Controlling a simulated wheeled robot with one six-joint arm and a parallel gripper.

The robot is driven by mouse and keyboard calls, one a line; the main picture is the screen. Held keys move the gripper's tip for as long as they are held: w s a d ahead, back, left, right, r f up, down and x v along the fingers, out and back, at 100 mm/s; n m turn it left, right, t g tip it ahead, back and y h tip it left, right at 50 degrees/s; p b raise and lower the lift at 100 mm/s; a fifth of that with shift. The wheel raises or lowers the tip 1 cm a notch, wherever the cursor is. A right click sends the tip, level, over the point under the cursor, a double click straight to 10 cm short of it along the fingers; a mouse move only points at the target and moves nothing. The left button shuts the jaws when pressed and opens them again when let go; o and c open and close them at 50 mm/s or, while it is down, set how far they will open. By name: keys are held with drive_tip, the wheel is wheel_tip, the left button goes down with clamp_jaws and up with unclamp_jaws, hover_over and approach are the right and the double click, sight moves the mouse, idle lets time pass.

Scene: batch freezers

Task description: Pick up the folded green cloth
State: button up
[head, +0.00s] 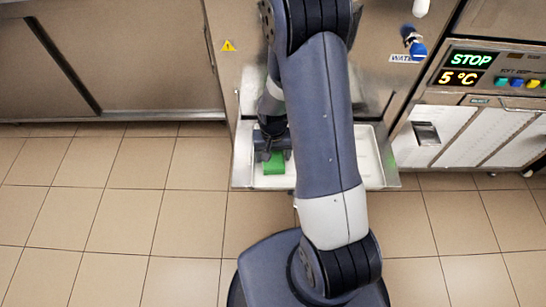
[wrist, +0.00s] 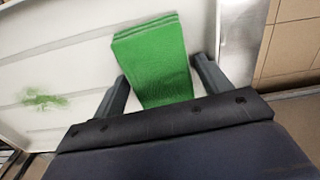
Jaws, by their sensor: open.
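The folded green cloth (wrist: 155,58) lies in a white tray (wrist: 60,62), its layered folded edge at the far end in the wrist view. In the head view the cloth (head: 274,163) shows at the left part of the tray (head: 372,150), partly hidden by my gripper. My gripper (wrist: 160,78) is open, with one finger on each side of the near part of the cloth. The fingers look apart from the cloth's sides. I cannot tell how high the fingertips are above the tray floor.
A green smear (wrist: 42,98) marks the tray floor left of the cloth. The tray's raised rim (wrist: 217,30) runs close to the right finger. A steel machine with a blue-handled water tap (head: 416,46) stands behind, and a display panel (head: 466,68) is at right. Tiled floor (head: 120,200) at left is clear.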

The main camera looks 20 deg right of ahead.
drive_tip(key=shift+c, duration=0.4)
drive_tip(key=c, duration=0.7)
drive_tip(key=shift+o, duration=0.2)
drive_tip(key=shift+r, duration=0.15)
wheel_tip(320, 180, up, 18)
drive_tip(key=p, duration=0.3)
drive_tip(key=o, duration=0.4)
drive_tip(key=c, duration=0.3)
